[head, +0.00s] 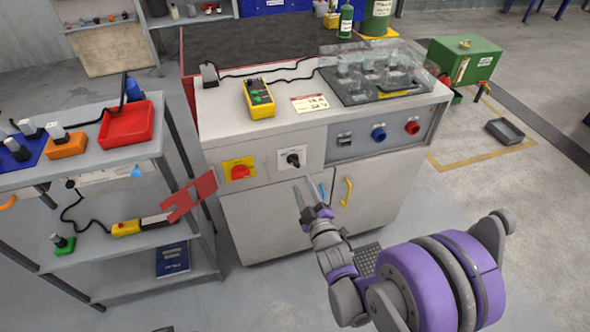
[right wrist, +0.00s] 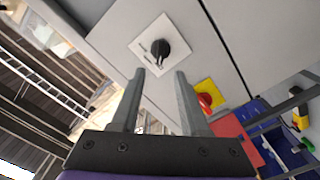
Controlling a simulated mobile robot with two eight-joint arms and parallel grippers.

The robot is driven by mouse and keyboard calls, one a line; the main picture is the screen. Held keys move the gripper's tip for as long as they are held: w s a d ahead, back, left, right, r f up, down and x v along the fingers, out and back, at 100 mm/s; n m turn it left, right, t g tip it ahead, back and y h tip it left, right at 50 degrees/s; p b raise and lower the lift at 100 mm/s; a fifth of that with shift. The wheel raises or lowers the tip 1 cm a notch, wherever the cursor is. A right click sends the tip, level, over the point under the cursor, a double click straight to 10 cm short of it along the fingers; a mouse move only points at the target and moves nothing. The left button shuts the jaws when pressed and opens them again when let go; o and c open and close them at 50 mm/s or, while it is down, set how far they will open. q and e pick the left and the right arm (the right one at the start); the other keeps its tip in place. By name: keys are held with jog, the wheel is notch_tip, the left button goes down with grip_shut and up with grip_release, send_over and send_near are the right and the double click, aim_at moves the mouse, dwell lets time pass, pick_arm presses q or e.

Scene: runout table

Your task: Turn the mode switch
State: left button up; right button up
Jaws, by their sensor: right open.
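The mode switch (head: 293,160) is a black knob on a white square plate on the front of the grey cabinet, right of a red rotary switch on a yellow plate (head: 239,169). In the right wrist view the mode switch (right wrist: 160,49) lies ahead of the fingertips, slightly above the gap between them. My right gripper (head: 309,191) is open and empty, below and a little right of the knob in the head view. In the right wrist view its two fingers (right wrist: 158,74) are apart and do not enclose the knob. My left gripper is not in view.
The cabinet front also has a blue knob (head: 378,133), a red button (head: 412,127) and a yellow handle (head: 346,191). A yellow pendant (head: 258,98) lies on the cabinet top. A grey shelf cart (head: 110,255) stands to the left, with a red tray (head: 126,125).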

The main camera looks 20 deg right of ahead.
aim_at(293, 164)
jog(key=w, duration=0.8)
jog(key=shift+a, duration=0.15)
jog(key=shift+c, duration=0.3)
grip_shut()
